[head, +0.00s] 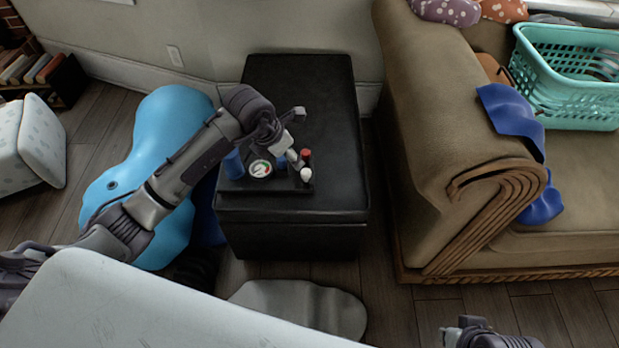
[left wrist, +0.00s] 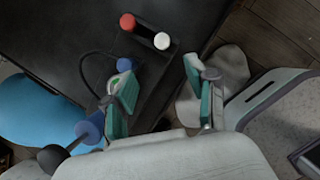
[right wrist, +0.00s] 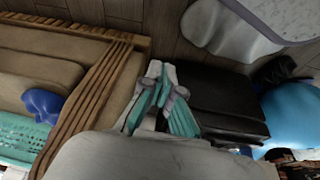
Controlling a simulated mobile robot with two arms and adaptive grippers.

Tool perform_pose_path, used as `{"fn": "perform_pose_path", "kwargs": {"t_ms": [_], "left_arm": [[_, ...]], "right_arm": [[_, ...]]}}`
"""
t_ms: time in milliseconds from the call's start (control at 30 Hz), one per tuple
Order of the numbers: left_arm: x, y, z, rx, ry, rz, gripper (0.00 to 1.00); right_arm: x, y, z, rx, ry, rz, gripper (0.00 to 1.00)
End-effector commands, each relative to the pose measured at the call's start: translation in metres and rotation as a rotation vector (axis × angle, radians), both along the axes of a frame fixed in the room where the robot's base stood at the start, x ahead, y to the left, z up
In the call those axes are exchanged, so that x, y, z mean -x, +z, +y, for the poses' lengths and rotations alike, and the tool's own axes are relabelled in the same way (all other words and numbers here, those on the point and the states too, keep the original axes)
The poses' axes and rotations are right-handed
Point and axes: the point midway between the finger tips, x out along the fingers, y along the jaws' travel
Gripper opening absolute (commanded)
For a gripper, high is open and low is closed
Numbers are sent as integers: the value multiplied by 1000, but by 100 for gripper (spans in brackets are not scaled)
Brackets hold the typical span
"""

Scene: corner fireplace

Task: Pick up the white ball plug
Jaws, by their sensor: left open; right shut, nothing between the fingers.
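The white ball plug (head: 306,174) stands at the front right of a small black holder on the black ottoman (head: 335,110). A red plug (head: 305,154) is just behind it. In the left wrist view the white ball plug (left wrist: 161,41) shows as a round white top, beyond the fingertips. My left gripper (head: 296,135) is open and empty above the ottoman, close to the plugs and apart from the white one. Its two fingers (left wrist: 158,72) show spread in the left wrist view. My right gripper (right wrist: 161,72) is shut and empty; its arm shows at the head view's bottom right edge.
A large blue object (head: 165,125) stands left of the ottoman. A brown sofa (head: 430,110) with a turquoise basket (head: 575,95) is on the right. The ottoman's back is clear.

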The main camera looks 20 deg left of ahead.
Motion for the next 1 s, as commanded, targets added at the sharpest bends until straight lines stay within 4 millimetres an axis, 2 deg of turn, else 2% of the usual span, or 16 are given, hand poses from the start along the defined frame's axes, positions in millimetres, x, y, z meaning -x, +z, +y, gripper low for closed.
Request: {"fn": "perform_pose_path", "kwargs": {"t_ms": [33,100,200,300,533,633,800,1000], "left_arm": [[-3,-15,-4,5,0,5,57],[-9,-29,-6,4,1,4,57],[-14,-41,-9,4,0,2,57],[-18,-50,-11,5,0,2,57],[-22,-58,-13,5,-1,1,57],[-25,-66,-17,6,0,3,57],[-34,-82,-25,8,0,3,57],[-41,-98,-28,6,0,2,57]], "right_arm": [[-6,-4,2,-5,2,-27,0],[-19,-4,5,-17,7,-85,0],[-36,2,11,-35,14,-172,0],[-49,6,15,-48,19,-239,0],[-63,12,20,-65,25,-311,0],[-75,17,24,-79,31,-377,0],[-104,36,34,-117,44,-552,0],[-125,57,43,-152,54,-709,0]]}}
